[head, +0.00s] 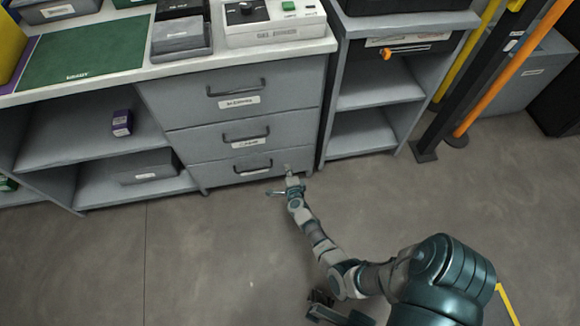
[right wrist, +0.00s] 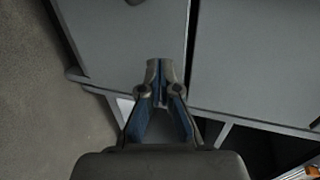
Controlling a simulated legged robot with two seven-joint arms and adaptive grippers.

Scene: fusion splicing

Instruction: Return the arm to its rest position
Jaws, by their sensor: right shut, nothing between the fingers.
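My right arm reaches forward from the lower right of the head view. Its gripper (head: 288,172) is at the lower right corner of the bottom drawer (head: 235,169), close to the cabinet front; I cannot tell whether it touches. In the right wrist view the same gripper (right wrist: 159,66) has its fingertips together with nothing between them, in front of grey cabinet panels (right wrist: 255,60).
The grey cabinet has three shut drawers, including the top one (head: 262,98), and open shelves (head: 85,138). A worktop with a green mat (head: 85,52) is above. Yellow and orange poles (head: 505,80) stand at the right. The floor (head: 200,260) before the drawers is clear.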

